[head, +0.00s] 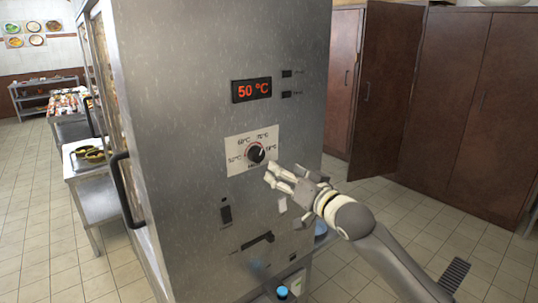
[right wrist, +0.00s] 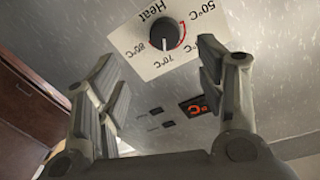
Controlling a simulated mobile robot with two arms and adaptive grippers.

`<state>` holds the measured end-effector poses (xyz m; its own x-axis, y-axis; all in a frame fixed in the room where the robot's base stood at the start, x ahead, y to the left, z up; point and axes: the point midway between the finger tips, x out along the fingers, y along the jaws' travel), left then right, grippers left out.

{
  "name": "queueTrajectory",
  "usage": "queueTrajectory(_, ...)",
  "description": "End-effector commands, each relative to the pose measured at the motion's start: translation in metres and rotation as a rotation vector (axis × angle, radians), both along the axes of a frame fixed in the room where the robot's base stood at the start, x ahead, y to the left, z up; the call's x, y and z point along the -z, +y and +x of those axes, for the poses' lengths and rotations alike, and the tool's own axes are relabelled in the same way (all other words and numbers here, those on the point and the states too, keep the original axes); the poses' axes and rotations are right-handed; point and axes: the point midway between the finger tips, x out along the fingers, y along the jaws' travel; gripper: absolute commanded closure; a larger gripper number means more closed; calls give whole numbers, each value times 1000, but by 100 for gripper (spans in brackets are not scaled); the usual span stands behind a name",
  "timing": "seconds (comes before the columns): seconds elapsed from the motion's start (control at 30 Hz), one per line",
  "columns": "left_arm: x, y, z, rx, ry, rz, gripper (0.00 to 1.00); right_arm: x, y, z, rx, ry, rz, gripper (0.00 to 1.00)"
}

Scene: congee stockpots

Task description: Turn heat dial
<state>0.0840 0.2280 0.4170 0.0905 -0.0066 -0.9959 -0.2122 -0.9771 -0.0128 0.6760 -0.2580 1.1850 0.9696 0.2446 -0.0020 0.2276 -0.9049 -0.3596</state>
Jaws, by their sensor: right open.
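In the right wrist view the dial (right wrist: 165,36) appears upside down, beyond and between the two spread fingers of the gripper (right wrist: 160,80), which are empty. My left gripper is not in view.
Brown wooden cupboards (head: 455,105) stand at the right, one door (head: 380,90) swung open. Steel tables with food (head: 90,160) stand at the left. A black handle (head: 127,190) juts from the cabinet's left side. Tiled floor is free at the right.

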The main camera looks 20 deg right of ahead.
Motion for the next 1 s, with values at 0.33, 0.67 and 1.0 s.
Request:
queueTrajectory(0.33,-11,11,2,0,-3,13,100,-7,9,31,-3,-5,3,36)
queueTrajectory(0.67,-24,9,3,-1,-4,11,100,-7,21,76,-3,-5,2,36)
queueTrajectory(1.0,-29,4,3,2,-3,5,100,-5,28,101,-4,-4,2,36)
